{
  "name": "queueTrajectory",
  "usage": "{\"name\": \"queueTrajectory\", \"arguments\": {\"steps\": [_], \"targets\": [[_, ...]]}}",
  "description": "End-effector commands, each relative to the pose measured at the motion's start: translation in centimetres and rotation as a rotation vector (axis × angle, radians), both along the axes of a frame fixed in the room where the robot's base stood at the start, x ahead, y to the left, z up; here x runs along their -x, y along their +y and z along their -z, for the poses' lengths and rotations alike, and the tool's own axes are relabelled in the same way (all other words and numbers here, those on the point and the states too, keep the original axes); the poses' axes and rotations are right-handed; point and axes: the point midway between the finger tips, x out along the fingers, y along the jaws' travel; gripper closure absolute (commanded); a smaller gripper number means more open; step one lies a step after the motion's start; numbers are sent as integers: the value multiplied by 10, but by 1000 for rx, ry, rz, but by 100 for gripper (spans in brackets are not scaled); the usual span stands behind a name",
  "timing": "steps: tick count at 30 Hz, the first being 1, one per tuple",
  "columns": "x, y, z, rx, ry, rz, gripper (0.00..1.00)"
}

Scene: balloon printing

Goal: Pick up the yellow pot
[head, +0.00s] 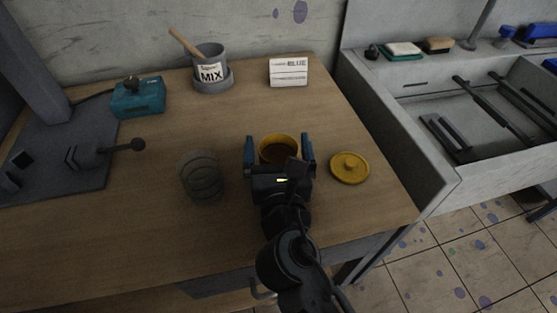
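The yellow pot (279,144) stands on the wooden table near its right side, with its open top showing a dark inside. My gripper (279,146) reaches over it from the front, with one blue finger on the left and one on the right of the pot. The fingers are spread wide. The left finger stands slightly apart from the pot and the right one is close to its side; I cannot tell whether it touches. My gripper's body hides the pot's lower front. A yellow lid (350,168) with a knob lies on the table to the right.
A clear glass jar (200,176) stands left of my gripper. Behind are a grey MIX pot (210,72) with a wooden stick, a teal box (138,97) and a white label card (288,72). A grey sink unit (400,125) stands beyond the table's right edge.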

Motion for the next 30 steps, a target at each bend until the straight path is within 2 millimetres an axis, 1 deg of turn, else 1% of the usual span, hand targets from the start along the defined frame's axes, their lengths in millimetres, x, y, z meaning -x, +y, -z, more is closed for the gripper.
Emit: {"name": "queueTrajectory", "arguments": {"steps": [1, 2, 15, 16, 25, 30], "targets": [[0, 0, 0, 0, 0, 0, 8], [0, 0, 0, 0, 0, 0, 11], [0, 0, 0, 0, 0, 0, 53], [0, 0, 0, 0, 0, 0, 55], [0, 0, -3, 0, -1, 0, 55], [0, 0, -18, -2, -3, 0, 55]]}}
